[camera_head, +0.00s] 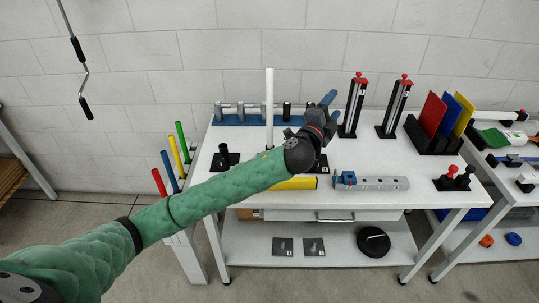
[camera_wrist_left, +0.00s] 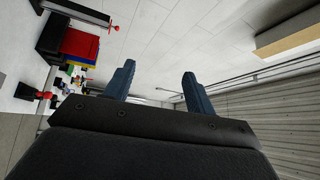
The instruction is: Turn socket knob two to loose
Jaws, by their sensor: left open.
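A blue rail (camera_head: 230,119) with several grey upright fittings and one black fitting stands at the back left of the white table. I cannot tell which fitting is socket knob two; no labels are readable. My left gripper (camera_head: 329,98) is in front of the wall, at the right end of the blue rail in the head view, with its arm reaching across the table. In the left wrist view the two blue fingers (camera_wrist_left: 158,70) are apart with nothing between them. The gripper hides part of the rail's right end. My right gripper is not in view.
Coloured tubes (camera_head: 178,150) stand at left.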

